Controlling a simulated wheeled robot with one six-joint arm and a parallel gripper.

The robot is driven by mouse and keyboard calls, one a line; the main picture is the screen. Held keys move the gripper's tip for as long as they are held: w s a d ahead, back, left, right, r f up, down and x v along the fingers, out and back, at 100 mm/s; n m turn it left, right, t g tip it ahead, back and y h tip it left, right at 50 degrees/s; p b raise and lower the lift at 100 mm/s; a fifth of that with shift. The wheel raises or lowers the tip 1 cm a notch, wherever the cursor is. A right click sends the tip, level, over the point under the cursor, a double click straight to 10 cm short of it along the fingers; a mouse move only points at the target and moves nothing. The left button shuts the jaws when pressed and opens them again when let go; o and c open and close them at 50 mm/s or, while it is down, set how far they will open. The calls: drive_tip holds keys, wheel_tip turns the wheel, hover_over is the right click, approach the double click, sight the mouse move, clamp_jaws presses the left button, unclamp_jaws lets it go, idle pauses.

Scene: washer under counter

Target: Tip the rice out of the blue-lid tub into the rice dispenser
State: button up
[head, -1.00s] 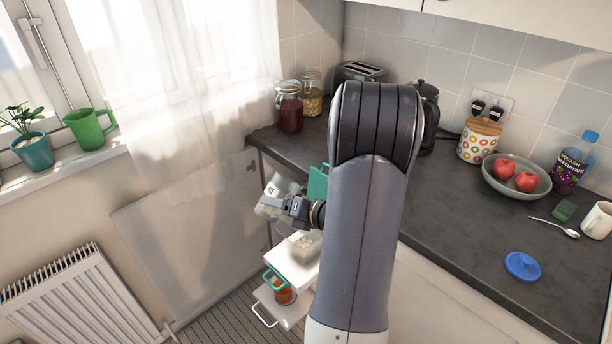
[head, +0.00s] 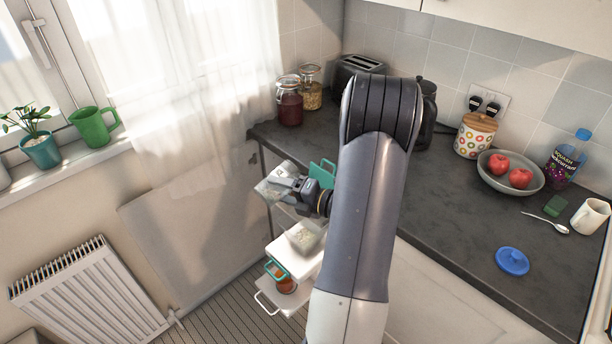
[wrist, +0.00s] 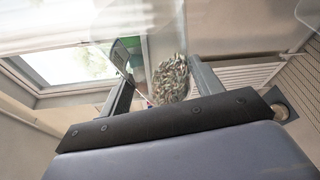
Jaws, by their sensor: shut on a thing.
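My gripper (head: 298,188) is shut on a clear tub (head: 268,184), held tilted beside the counter's left end. In the wrist view the tub's see-through wall (wrist: 150,55) lies between the fingers, and a clump of grains (wrist: 170,78) shows there. The blue lid (head: 512,261) lies apart on the counter at the right. Below my gripper, a pale open-topped container (head: 306,236) sits on a white pull-out shelf (head: 287,257); I cannot tell for certain whether it is the rice dispenser. A teal panel (head: 322,172) stands behind the gripper. My arm hides part of this area.
A lower white pull-out (head: 268,298) holds an orange-red jar (head: 286,285). The dark counter (head: 440,215) carries glass jars (head: 290,105), a toaster, a fruit bowl (head: 495,184) and a mug (head: 590,216). A radiator (head: 90,290) stands at the left.

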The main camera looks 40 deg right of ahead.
sight(290, 177)
drive_tip(key=shift+d+r+m, duration=0.4)
drive_tip(key=shift+d, duration=0.15)
drive_tip(key=r+m+p, duration=0.1)
drive_tip(key=p, duration=0.1)
drive_tip(key=shift+d+t+y+p, duration=0.15)
drive_tip(key=shift+t+y+p, duration=0.15)
drive_tip(key=shift+t+p, duration=0.1)
drive_tip(key=shift+d+m, duration=0.1)
drive_tip(key=shift+m, duration=0.3)
drive_tip(key=shift+d+r+m+t+y+p, duration=0.15)
drive_tip(key=shift+d+r+m+t+p, duration=0.15)
drive_tip(key=shift+m+p, duration=0.4)
drive_tip(key=shift+d+r+m+t+y+p, duration=0.15)
drive_tip(key=shift+r+m+t+p, duration=0.2)
drive_tip(key=shift+p, duration=0.55)
drive_tip(key=shift+d+r+m+t, duration=0.3)
drive_tip(key=shift+d+m, duration=0.1)
drive_tip(key=shift+m, duration=0.5)
drive_tip(key=shift+d+r+m+t, duration=0.15)
drive_tip(key=shift+d+r+m, duration=0.2)
drive_tip(key=shift+m, duration=0.5)
idle(0.8)
